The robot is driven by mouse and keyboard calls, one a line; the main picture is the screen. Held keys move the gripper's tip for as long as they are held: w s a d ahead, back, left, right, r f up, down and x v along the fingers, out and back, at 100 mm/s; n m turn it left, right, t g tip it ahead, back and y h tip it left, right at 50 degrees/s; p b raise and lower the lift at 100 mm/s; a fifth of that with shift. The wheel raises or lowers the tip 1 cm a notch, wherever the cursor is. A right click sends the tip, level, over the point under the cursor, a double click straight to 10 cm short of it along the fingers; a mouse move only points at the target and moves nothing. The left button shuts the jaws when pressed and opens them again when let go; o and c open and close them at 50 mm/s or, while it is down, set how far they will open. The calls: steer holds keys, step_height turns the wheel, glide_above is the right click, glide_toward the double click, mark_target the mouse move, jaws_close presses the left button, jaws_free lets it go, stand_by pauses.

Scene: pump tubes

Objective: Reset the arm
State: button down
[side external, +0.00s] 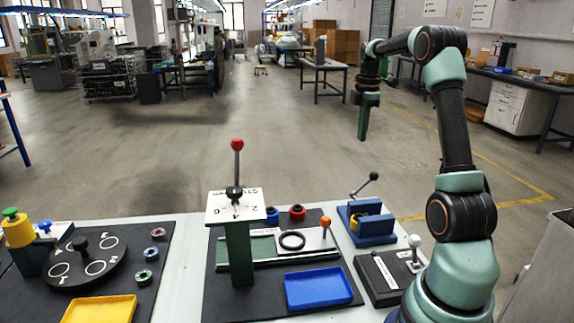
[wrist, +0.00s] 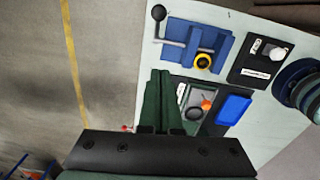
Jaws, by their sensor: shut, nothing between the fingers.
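My arm is raised at the right in the side view, its forearm reaching left. My gripper (side external: 362,136) hangs fingers down, well above the height of the table and beyond its far edge. Its green fingers are shut with nothing held. In the wrist view my gripper (wrist: 159,76) shows as closed green fingers.
The white table (side external: 182,255) carries a tall green press (side external: 238,258) with a red-knobbed lever, a blue tray (side external: 318,288), a yellow tray (side external: 100,308), a round black dial plate (side external: 85,277) and a black white-knobbed switch box (side external: 377,285). The air around my gripper is clear.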

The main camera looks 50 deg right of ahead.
steer(key=w+a+r+m+t+h, duration=0.1)
steer(key=w+a+r+m, duration=0.1)
steer(key=a, duration=0.8)
steer(key=w+a+r+m+t, duration=0.1)
steer(key=w+a+r+m, duration=0.15)
steer(key=a, duration=0.75)
steer(key=s+a+f+m+t, duration=0.1)
steer(key=s+a, duration=0.3)
steer(key=a, duration=0.4)
steer(key=s+a+f+m+t+y, duration=0.1)
steer(key=s+a+m, duration=0.3)
steer(key=a, duration=0.5)
steer(key=shift+f+t, duration=0.55)
steer(key=shift+t, duration=0.05)
